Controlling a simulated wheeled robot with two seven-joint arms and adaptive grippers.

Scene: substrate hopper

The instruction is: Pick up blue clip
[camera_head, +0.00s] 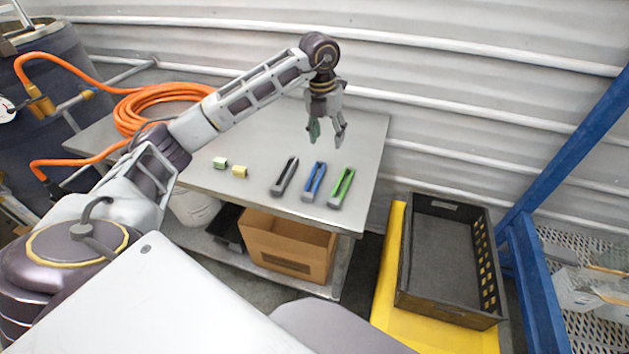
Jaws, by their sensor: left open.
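The blue clip (314,182) lies on the metal table (240,190), between a black clip (286,176) on its left and a green clip (342,187) on its right. All three lie roughly parallel, apart from each other. My left gripper (327,138) hangs fingers down above the table, above and slightly beyond the blue clip in the picture. It is open and apart from the clips, with nothing seen between its fingers. My right gripper is not in view.
Small green (220,163) and yellow (240,171) blocks lie left of the clips. A coiled orange hose (160,100) rests at the table's back left. A cardboard box (285,250) sits on the lower shelf. A dark crate (446,255) and a blue frame (535,270) stand at right.

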